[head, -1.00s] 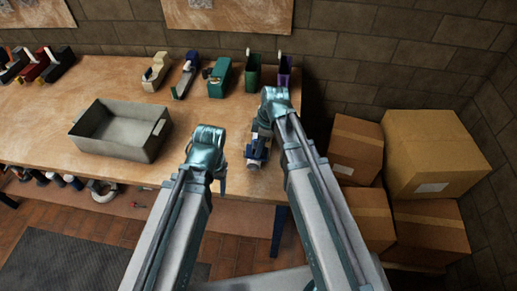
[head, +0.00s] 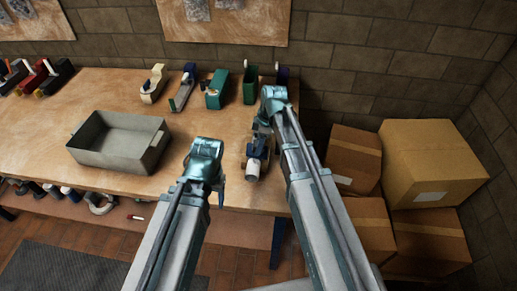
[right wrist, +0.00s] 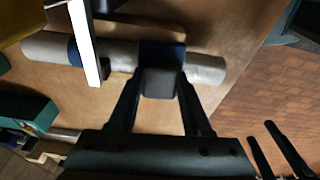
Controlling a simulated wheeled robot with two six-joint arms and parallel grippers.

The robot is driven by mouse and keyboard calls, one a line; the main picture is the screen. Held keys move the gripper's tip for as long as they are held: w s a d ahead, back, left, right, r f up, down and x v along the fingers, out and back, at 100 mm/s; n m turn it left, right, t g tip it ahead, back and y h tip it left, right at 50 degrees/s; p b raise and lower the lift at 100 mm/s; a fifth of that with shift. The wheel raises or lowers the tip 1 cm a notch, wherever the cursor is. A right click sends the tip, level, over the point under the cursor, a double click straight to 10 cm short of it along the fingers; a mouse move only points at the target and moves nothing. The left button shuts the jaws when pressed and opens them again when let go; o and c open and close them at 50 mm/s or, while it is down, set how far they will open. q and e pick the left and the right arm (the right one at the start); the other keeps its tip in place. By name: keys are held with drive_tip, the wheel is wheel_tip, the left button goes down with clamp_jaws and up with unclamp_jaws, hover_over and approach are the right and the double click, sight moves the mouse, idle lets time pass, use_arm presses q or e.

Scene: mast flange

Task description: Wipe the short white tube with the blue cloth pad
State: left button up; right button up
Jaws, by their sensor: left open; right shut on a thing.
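The short white tube (right wrist: 207,69) lies on the wooden bench top. In the right wrist view it runs across the picture and its right end is bare. The dark blue cloth pad (right wrist: 162,52) lies across it and appears to touch it. My right gripper (right wrist: 160,85) is shut on the pad's dark block. In the head view the tube's pale end (head: 252,172) shows near the bench's right end, with blue just above it; my right arm partly hides the rest. My left gripper (head: 214,190) is open and empty, left of the tube; its fingers also show in the right wrist view (right wrist: 280,148).
A grey metal tray (head: 117,150) stands on the bench at left. Several tape dispensers and holders, including a green one (head: 217,90), line the back. Cardboard boxes (head: 430,160) are stacked right of the bench. An upright white plate (right wrist: 84,45) crosses the tube's line.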

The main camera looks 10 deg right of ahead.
drive_tip(key=shift+w, duration=0.2)
drive_tip(key=shift+d+r+p, duration=0.15)
drive_tip(key=shift+r+p, duration=0.55)
drive_tip(key=shift+p, duration=0.1)
drive_tip(key=r+p, duration=0.2)
drive_tip(key=d+r+p, duration=0.1)
drive_tip(key=r+p, duration=0.1)
drive_tip(key=shift+s+r, duration=0.15)
drive_tip(key=r+p, duration=0.3)
drive_tip(key=shift+s+d+r, duration=0.1)
drive_tip(key=shift+d, duration=0.1)
idle(0.4)
